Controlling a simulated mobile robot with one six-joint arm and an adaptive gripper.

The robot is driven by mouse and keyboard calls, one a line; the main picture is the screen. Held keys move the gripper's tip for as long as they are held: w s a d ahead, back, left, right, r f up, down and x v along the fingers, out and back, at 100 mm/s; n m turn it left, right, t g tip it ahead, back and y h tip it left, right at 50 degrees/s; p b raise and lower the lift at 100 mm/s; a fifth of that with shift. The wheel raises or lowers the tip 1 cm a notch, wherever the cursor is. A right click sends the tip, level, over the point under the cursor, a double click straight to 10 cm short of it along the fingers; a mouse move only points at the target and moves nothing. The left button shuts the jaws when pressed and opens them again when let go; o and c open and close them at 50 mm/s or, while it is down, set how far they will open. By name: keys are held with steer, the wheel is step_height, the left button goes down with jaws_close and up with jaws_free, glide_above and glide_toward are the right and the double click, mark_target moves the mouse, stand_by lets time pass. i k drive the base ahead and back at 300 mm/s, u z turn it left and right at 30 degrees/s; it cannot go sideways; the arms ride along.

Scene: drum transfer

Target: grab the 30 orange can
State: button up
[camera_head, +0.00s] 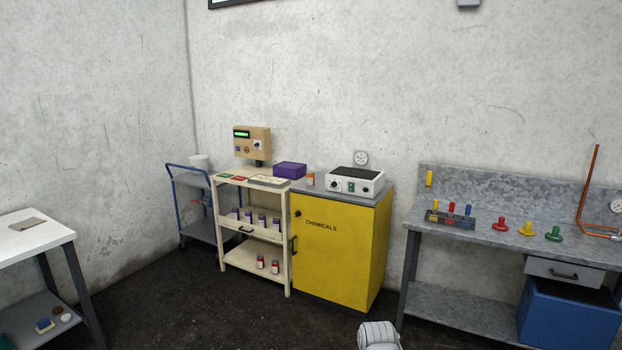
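A small orange can (310,179) with a pale band stands upright on the left end of the yellow chemicals cabinet's grey top (384,194). It is between a purple box and a white hotplate device. Any number on it is too small to read. Several purple-and-white cans (262,220) stand on the middle shelf of the cream cart, and two red-and-white cans (275,267) stand on its lower shelf. A light grey part of my arm shows at the bottom edge; my gripper's fingers are not in view.
The hotplate device (354,182) is close right of the can, and the purple box (290,170) is to its left. The cream cart (253,277) adjoins the yellow cabinet (335,255). A metal workbench (448,280) stands right, a white table (30,238) left. Dark floor in front is clear.

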mark_target(310, 174)
steer(key=i, duration=3.45)
steer(key=u, duration=0.2)
